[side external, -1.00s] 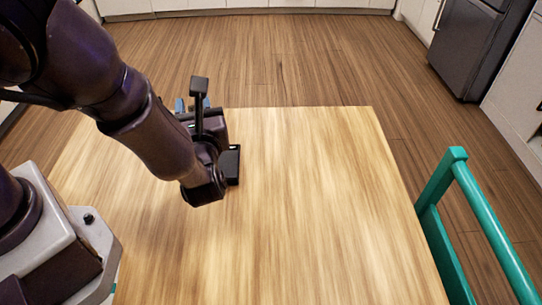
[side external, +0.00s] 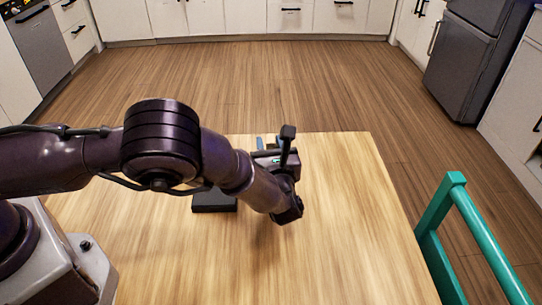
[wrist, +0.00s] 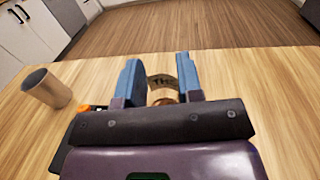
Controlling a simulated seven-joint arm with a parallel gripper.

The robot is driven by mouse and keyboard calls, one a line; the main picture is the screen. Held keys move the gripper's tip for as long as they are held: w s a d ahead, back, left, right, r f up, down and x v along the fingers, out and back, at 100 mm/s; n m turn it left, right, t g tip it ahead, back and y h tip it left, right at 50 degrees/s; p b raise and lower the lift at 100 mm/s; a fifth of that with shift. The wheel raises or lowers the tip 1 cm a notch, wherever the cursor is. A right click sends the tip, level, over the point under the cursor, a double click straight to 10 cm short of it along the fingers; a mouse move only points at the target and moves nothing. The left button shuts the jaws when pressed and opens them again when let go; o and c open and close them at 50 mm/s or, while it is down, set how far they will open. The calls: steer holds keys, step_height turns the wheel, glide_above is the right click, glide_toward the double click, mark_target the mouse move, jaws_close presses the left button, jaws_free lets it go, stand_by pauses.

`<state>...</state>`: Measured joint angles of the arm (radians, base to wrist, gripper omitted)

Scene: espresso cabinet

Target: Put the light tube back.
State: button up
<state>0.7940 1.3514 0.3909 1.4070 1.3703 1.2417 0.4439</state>
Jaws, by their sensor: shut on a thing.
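My gripper (wrist: 160,82) has two blue fingers, seen from behind in the wrist view. They are shut on a labelled piece (wrist: 163,81), which shows dark lettering starting "TH" on a pale band and a coppery part below. I cannot tell whether it is the light tube, as the gripper body hides its lower part. A pale tan tube (wrist: 46,88) stands alone on the table to the left. In the side view my gripper (side external: 263,143) is above the far part of the table, and the arm hides the held piece and the tan tube.
A low black box (side external: 214,203) sits on the wooden table (side external: 340,220), left of my gripper. Orange bits show by its edge in the wrist view (wrist: 88,107). The table's right part is clear. A teal chair (side external: 440,225) stands at the right edge.

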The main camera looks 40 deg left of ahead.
steer(key=shift+w+f, duration=0.15)
steer(key=shift+f, duration=1.55)
steer(key=shift+f, duration=0.15)
steer(key=o, duration=0.9)
